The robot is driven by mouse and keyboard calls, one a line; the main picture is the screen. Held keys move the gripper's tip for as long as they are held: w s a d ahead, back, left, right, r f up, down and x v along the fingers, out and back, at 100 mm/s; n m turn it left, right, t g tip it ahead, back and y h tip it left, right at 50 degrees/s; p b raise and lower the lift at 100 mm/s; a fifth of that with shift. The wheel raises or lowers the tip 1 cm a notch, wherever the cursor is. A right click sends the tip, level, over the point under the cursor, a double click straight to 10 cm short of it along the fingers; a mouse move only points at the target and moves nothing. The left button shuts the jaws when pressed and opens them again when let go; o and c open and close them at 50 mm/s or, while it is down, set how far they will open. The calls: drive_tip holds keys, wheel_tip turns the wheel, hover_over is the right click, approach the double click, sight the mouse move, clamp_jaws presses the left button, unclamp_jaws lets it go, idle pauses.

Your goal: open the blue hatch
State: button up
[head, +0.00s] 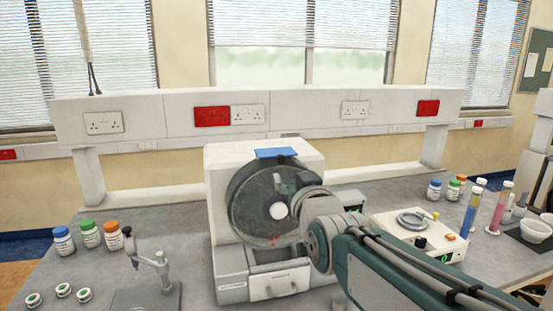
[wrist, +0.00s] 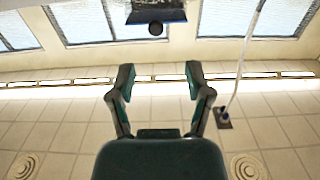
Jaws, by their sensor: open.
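The blue hatch (head: 277,153) is a small flat blue panel at the top of the white machine (head: 222,165), above its round dark drum (head: 247,200). In the wrist view, a bluish panel that looks like the hatch (wrist: 155,14) is at the top edge, with a dark round knob (wrist: 156,29) below it. My gripper (wrist: 160,78) is open, its two fingers apart with nothing between them. The panel and knob lie beyond the fingertips, apart from them. In the head view my arm reaches in from the lower right across the drum's front, and my fingers are hard to make out.
A drawer (head: 279,284) is at the machine's base. Several capped bottles (head: 90,234) stand at left near a small stand (head: 150,262). A white device (head: 418,237) and coloured cylinders (head: 470,212) stand at right. The bench's left middle is fairly clear.

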sight(282, 161)
drive_tip(key=w, duration=0.4)
drive_tip(key=x, duration=0.3)
drive_tip(key=a+x, duration=0.1)
drive_tip(key=x, duration=0.1)
drive_tip(key=shift+w+a+f, duration=0.1)
drive_tip(key=shift+w+a, duration=0.05)
drive_tip(key=shift+w, duration=0.2)
drive_tip(key=shift+d, duration=0.45)
drive_tip(key=shift+c, duration=0.3)
drive_tip(key=shift+a, duration=0.15)
clamp_jaws()
